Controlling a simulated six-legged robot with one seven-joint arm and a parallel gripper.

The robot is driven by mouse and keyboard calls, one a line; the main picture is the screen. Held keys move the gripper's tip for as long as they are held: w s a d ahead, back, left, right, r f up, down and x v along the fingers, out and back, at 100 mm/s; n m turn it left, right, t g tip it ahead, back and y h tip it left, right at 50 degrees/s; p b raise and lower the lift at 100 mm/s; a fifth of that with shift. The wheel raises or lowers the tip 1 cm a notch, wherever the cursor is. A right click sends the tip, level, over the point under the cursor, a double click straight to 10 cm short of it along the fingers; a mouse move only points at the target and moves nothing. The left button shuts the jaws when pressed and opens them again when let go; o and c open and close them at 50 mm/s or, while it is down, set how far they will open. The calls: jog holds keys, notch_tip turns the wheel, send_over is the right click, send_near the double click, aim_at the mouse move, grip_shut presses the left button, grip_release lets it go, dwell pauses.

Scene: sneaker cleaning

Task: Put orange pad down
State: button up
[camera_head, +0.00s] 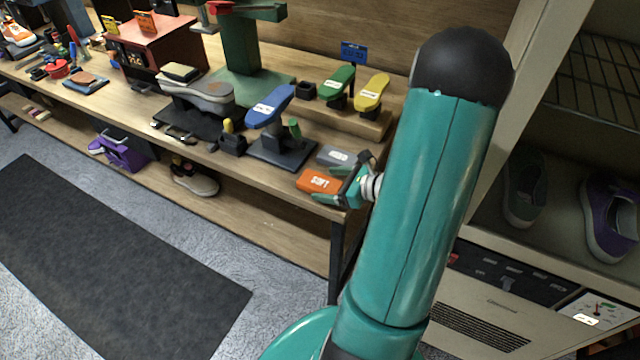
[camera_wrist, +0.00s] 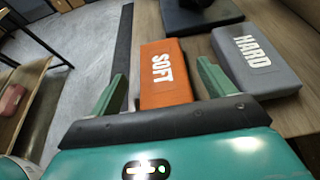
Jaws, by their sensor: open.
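The orange pad (camera_head: 318,181), marked SOFT, lies flat on the wooden bench near its front right edge. In the wrist view the orange pad (camera_wrist: 166,75) is between the two green fingers. My gripper (camera_head: 345,189) is at the pad's right end in the head view, and its fingers (camera_wrist: 160,88) are spread, with a visible gap on the left side. The right finger is close to the pad's side; I cannot tell if it touches. The grey pad (camera_head: 336,155), marked HARD, lies just behind the orange pad and also shows in the wrist view (camera_wrist: 256,62).
The wooden bench (camera_head: 215,148) carries a dark stand with a blue insole (camera_head: 270,106), a grey shoe sole (camera_head: 198,92) and a riser with green and yellow insoles (camera_head: 371,92). A shelf with shoes (camera_head: 610,215) stands to the right. A dark mat (camera_head: 110,270) lies on the floor.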

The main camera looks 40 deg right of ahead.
aim_at(319, 181)
jog(key=shift+x, duration=1.7)
jog(key=shift+d, duration=0.15)
jog(key=c, duration=1.2)
jog(key=shift+r, duration=0.15)
